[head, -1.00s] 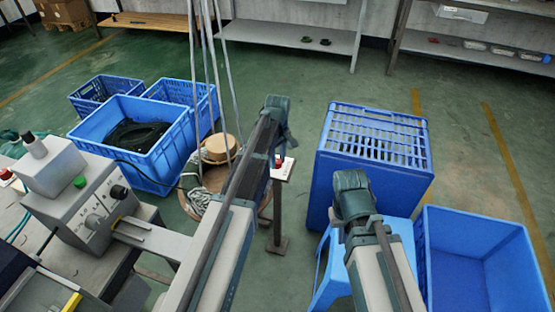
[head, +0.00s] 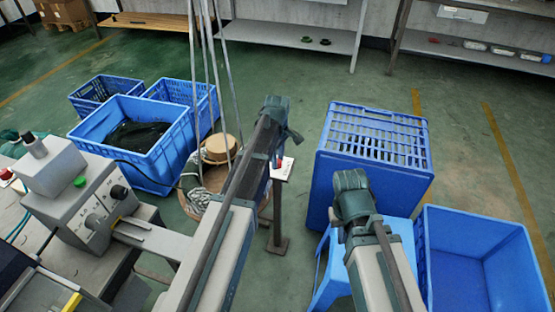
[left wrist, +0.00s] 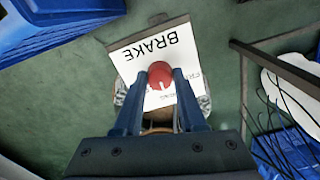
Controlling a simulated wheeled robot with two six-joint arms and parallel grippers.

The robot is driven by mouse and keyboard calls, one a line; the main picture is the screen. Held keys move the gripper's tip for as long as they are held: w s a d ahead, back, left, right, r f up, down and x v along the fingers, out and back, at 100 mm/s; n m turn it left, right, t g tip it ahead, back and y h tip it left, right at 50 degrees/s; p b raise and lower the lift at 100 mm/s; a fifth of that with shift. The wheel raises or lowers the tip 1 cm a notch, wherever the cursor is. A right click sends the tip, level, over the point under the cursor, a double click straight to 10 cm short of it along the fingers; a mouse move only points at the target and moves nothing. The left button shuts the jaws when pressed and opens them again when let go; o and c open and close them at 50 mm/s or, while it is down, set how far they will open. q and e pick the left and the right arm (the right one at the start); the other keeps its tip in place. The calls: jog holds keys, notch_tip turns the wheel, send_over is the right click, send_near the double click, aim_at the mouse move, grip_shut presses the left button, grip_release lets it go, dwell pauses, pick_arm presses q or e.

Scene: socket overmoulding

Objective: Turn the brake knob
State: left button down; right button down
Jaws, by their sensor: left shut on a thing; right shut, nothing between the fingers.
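The red brake knob (left wrist: 160,72) sits in front of a white plate (left wrist: 140,50) printed with the word BRAKE, which reads upside down in the left wrist view. My left gripper (left wrist: 160,84) is shut on the knob, with one blue finger on each side of it. In the head view, a small part of the red knob (head: 279,161) and the white plate (head: 286,169) show beside my left arm on top of a dark post (head: 277,222). The left fingers are hidden there by my arm. My right arm shows in the head view, but its gripper fingers are hidden.
A grey machine with dark knobs (head: 82,202) stands at the left. Blue crates (head: 165,158) and a round basket with rope (head: 212,180) stand behind my left arm. A slatted blue crate (head: 372,150) and an open blue bin (head: 480,255) are at the right.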

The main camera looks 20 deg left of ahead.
pick_arm(q)
jog(key=shift+c, duration=2.4)
grip_release()
jog(key=shift+r, duration=0.1)
notch_tip(320, 180, up, 14)
jog(key=p, duration=1.4)
jog(key=shift+f, duration=0.2)
